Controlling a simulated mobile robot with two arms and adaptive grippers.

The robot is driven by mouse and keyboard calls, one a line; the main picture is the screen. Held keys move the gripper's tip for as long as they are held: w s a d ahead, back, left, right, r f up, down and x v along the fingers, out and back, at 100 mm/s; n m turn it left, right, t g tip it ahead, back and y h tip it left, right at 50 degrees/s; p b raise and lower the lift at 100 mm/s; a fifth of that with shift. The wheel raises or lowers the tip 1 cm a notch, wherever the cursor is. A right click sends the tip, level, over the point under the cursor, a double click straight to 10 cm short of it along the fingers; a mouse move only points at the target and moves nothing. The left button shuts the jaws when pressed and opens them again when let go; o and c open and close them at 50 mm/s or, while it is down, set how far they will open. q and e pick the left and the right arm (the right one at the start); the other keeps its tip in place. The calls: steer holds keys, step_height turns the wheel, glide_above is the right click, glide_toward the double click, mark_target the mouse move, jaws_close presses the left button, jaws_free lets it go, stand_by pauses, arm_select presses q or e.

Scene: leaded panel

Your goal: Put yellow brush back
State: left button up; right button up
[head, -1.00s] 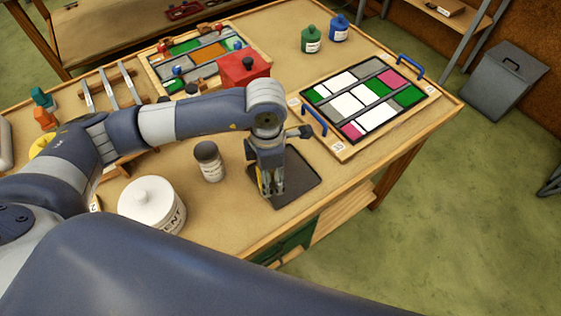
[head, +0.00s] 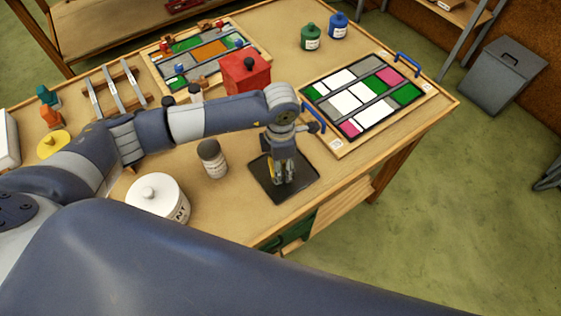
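My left gripper (head: 284,182) points straight down over a black tray (head: 265,189) near the bench's front edge. A narrow yellow piece (head: 271,170) shows along the left side of its fingers; it may be the yellow brush, but most of it is hidden by the gripper. I cannot tell if the fingers are closed on it. My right gripper is not in view.
A dark-capped jar (head: 212,160) and white tub (head: 157,200) stand left of the tray. A red box (head: 245,72) is behind my arm. A glass panel (head: 340,125) lies right. A rack (head: 120,90), orange item (head: 50,116) and yellow item (head: 53,144) are left.

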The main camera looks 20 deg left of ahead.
arm_select(q)
steer(key=shift+f, duration=0.15)
steer(key=o, duration=1)
steer(key=shift+c, duration=0.2)
steer(key=shift+r, duration=0.3)
step_height(320, 180, up, 10)
steer(key=b, duration=0.2)
steer(key=shift+r+b, duration=0.25)
steer(key=shift+b, duration=0.05)
steer(key=shift+r, duration=0.65)
